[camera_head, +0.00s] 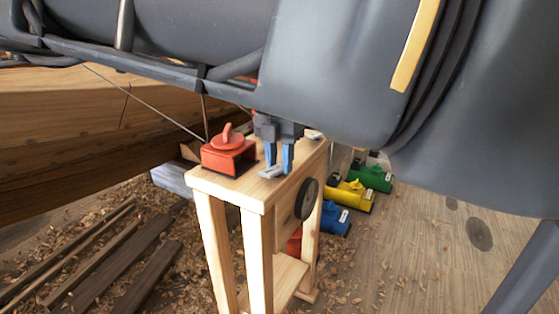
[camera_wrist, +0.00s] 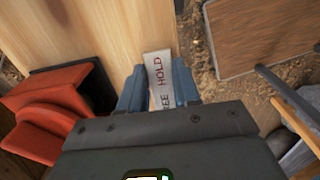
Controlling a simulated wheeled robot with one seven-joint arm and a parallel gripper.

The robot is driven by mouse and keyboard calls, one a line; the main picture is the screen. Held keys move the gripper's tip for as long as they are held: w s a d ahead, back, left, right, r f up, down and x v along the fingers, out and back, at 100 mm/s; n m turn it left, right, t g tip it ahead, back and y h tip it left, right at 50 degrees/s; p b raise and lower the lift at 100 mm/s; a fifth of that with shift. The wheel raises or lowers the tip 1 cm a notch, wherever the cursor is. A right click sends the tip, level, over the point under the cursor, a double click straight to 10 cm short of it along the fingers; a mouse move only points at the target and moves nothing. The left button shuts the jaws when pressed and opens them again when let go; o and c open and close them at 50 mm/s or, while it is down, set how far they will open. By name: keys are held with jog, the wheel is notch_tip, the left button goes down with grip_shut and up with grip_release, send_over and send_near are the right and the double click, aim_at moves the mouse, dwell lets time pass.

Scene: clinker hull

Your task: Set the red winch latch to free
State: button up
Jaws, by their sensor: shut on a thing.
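The red winch unit (camera_head: 226,158) sits on top of a wooden stand (camera_head: 262,192), with a rounded red piece on top. It also shows at the left in the wrist view (camera_wrist: 55,100). My gripper (camera_head: 278,160) points down at the stand top, right of the red unit and apart from it. Its blue fingers are shut on a pale labelled piece (camera_wrist: 158,68), which reads HOLD at the far end and partly FREE nearer me. A pale grey part (camera_head: 271,172) shows at the fingertips in the head view. The lower end of the piece is hidden by my gripper.
A dark round disc (camera_head: 306,198) is on the stand's side. Yellow (camera_head: 349,195), green (camera_head: 373,178) and blue (camera_head: 335,219) units stand on the floor to the right. Dark planks (camera_head: 105,262) lie at lower left. The wooden hull (camera_head: 90,105) rises at the left.

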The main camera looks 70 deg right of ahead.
aim_at(267, 173)
jog(key=shift+w+a+f+g+h+b, duration=0.1)
jog(key=shift+a+g+h+b, duration=0.1)
jog(key=shift+h+b, duration=0.8)
jog(key=shift+w+a+f+g+h+b, duration=0.15)
jog(key=shift+h+b, duration=0.25)
jog(key=shift+b, duration=1.1)
jog(key=b, duration=0.1)
jog(key=h+b, duration=0.1)
jog(key=b, duration=0.1)
jog(key=shift+a+r, duration=0.25)
jog(key=shift+r, duration=0.05)
jog(key=shift+a+r+g+h+b, duration=0.1)
jog(key=shift+r+g+h+b, duration=0.2)
jog(key=shift+h+b, duration=0.4)
jog(key=o, duration=1.1)
jog(key=shift+c, duration=0.2)
jog(key=shift+r, duration=0.1)
jog(key=p+v, duration=0.2)
jog(key=v, duration=0.5)
jog(key=shift+a+r, duration=0.25)
